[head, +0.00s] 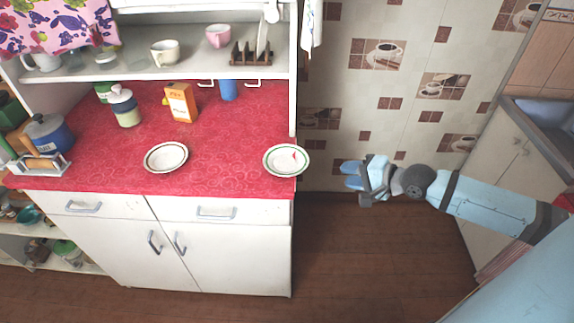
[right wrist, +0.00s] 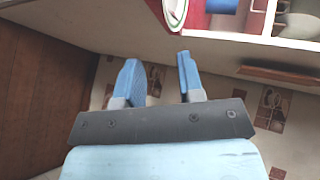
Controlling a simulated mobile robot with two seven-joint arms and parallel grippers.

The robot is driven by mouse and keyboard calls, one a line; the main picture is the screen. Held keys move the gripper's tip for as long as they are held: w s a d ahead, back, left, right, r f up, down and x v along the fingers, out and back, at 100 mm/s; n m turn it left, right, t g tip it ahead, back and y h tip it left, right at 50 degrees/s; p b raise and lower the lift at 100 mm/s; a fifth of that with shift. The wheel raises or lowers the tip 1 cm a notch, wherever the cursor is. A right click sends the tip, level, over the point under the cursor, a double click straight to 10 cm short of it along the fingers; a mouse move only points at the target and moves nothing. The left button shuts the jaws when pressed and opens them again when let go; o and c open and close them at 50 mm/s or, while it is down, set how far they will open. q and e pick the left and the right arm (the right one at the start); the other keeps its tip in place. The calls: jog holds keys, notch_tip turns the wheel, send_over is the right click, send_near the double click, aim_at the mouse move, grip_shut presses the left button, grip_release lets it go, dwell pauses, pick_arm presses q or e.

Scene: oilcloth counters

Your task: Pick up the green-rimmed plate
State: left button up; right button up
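The green-rimmed plate (head: 286,160) lies on the red counter at its right front corner, its rim reaching about the counter's edge. Part of its green rim also shows at the top of the right wrist view (right wrist: 176,14). A similar plate (head: 166,157) with a dark rim lies to its left. My right gripper (head: 352,180) is to the right of the green-rimmed plate, off the counter and apart from it. Its blue fingers (right wrist: 157,62) are spread with nothing between them. My left gripper is not in view.
The red counter (head: 225,180) holds an orange box (head: 181,102), a jar (head: 125,106) and a blue cup (head: 229,89) farther back. A shelf (head: 190,66) with cups and a rack hangs above. The counter between the plates is clear. A tiled wall (head: 400,110) stands behind my right gripper.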

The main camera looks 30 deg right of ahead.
send_near(286, 162)
jog(key=f, duration=0.1)
jog(key=w+f, duration=0.1)
jog(key=shift+w+a+f, duration=0.25)
jog(key=shift+f, duration=0.15)
grip_shut()
